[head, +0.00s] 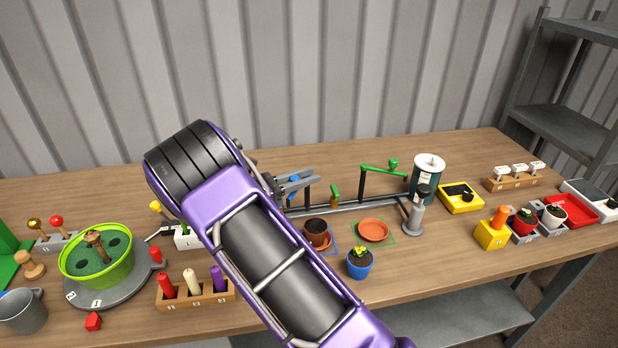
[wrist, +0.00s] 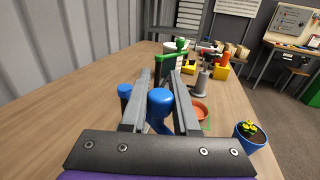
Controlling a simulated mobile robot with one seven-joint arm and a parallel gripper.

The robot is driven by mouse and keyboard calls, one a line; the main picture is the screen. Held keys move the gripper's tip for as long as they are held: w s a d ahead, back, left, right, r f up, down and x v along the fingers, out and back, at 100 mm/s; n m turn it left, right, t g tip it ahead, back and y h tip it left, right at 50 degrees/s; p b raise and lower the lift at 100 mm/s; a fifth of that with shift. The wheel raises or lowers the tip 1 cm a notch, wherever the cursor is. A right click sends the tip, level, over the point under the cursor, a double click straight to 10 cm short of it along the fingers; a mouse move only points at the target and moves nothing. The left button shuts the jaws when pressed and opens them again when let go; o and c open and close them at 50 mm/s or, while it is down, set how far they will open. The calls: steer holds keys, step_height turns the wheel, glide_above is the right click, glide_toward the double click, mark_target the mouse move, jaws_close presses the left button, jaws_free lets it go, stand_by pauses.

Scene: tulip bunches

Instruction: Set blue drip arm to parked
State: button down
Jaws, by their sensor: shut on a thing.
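The blue drip arm's round knob (wrist: 159,102) sits between the two fingers of my gripper (wrist: 161,80), which is shut on it. In the head view only a small piece of the blue arm (head: 293,180) shows at the fingers of my gripper (head: 300,181); the rest is hidden. A second blue rounded part (wrist: 125,93) stands just left of the left finger in the wrist view. The green drip arm (head: 380,170) stands to the right on the same grey rail (head: 345,206), with a short green-topped post (head: 335,192) between them.
A brown pot of soil (head: 316,230) stands inside a blue outline, in front of the rail. An empty terracotta saucer (head: 373,230) lies inside a green outline. A blue pot with a yellow flower (head: 360,264) stands nearer. A dark green-and-white canister (head: 428,175) stands behind a grey post (head: 415,213).

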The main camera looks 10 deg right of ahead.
steer(key=shift+a+g, duration=0.1)
steer(key=shift+g, duration=0.2)
steer(key=c, duration=0.7)
jaws_free()
steer(key=shift+o, duration=0.2)
steer(key=v, duration=1.7)
steer(key=shift+a+b, duration=0.2)
steer(key=shift+b, duration=0.1)
steer(key=shift+f, duration=0.1)
